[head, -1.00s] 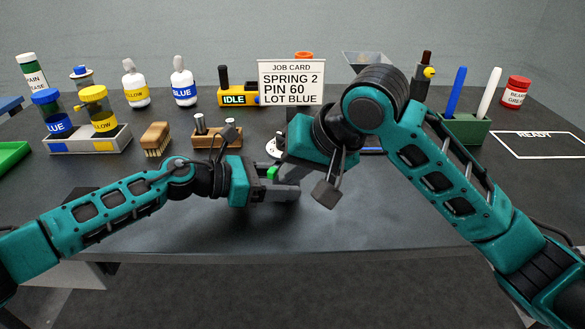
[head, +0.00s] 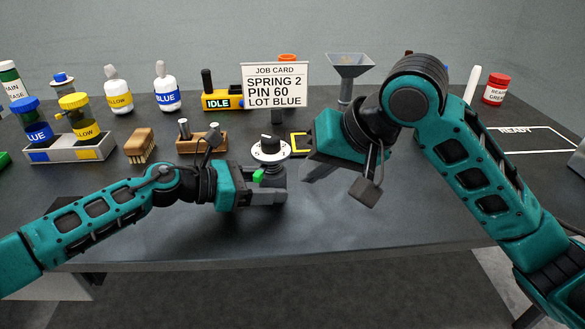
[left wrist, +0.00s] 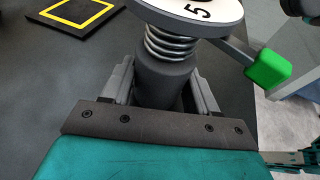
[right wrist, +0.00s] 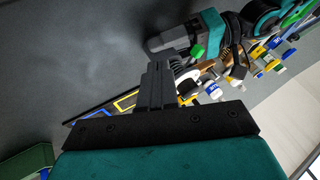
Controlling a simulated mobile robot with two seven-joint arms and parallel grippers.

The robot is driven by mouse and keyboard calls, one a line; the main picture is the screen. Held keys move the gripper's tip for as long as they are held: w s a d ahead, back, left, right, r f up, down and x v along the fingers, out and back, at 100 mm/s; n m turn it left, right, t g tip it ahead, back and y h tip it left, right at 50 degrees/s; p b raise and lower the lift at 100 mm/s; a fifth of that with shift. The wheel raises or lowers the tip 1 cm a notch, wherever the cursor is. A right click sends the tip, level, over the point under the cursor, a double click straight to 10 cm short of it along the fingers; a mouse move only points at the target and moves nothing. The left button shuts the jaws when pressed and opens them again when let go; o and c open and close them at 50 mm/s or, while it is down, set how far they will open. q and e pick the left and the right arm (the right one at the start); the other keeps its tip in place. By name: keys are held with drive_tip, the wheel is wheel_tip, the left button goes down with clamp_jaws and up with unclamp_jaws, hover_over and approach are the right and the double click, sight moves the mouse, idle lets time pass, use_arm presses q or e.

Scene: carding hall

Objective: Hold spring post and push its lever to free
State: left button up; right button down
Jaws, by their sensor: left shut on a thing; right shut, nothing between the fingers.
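The spring post (left wrist: 165,82) is a dark cylinder with a coil spring (left wrist: 172,46) under a white numbered dial (left wrist: 205,8). In the head view the dial (head: 270,151) faces up with a black knob on top. The lever with its green tip (left wrist: 268,68) sticks out to the right in the left wrist view; the tip also shows in the head view (head: 258,175). My left gripper (head: 270,190) is shut around the post below the spring. My right gripper (head: 320,172) is shut and empty, right of the post and apart from the lever.
The job card (head: 274,86) stands behind the post. A yellow-edged pad (head: 297,144) lies just behind it. A wooden block with pins (head: 202,140), a brush (head: 140,145) and a bottle tray (head: 70,148) are to the left. A funnel (head: 348,72) stands behind. The front of the table is clear.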

drive_tip(key=s+a+v, duration=0.1)
drive_tip(key=v, duration=0.6)
drive_tip(key=shift+s+r, duration=0.2)
drive_tip(key=shift+r, duration=0.15)
use_arm(q)
drive_tip(key=o, duration=1.6)
